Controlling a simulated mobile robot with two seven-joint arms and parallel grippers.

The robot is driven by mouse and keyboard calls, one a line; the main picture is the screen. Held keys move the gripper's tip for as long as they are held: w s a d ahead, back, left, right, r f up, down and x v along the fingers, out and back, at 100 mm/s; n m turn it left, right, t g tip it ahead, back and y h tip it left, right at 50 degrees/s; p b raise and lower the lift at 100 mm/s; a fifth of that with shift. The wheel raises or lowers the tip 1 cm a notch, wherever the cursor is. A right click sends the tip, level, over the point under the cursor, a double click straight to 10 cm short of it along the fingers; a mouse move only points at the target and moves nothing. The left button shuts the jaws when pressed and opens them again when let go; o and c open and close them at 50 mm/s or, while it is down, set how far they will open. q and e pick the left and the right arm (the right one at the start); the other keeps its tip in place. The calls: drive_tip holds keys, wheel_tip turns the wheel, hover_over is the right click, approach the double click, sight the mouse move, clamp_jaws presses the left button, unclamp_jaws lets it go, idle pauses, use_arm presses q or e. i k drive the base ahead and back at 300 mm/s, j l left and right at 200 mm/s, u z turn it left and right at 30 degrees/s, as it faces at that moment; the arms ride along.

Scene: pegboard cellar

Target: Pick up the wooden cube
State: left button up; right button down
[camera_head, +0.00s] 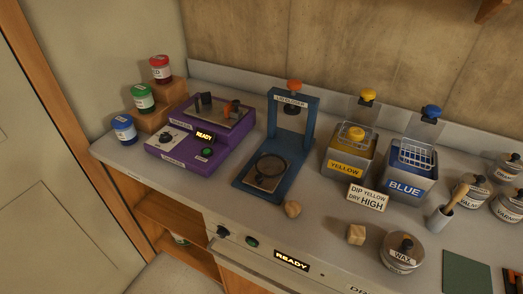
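A small pale wooden cube (355,235) sits on the grey worktop (310,238) near its front edge, left of the tin marked WAX and in front of the sign reading DIP YELLOW DRY HIGH. A second small wooden piece (292,209), rounder or faceted, lies further left, in front of the blue press frame. Neither of my grippers is in view. Nothing touches the cube.
The WAX tin (402,255) and the sign (367,198) stand close to the cube. Yellow (346,168) and blue (404,187) dip tanks, a blue press (271,182) and a purple machine (172,152) stand behind. Worktop between the two wooden pieces is clear.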

sight(355, 234)
drive_tip(key=z, duration=1.05)
drive_tip(key=k+j+u, duration=0.15)
drive_tip(key=k+j, duration=0.05)
drive_tip(key=j, duration=0.1)
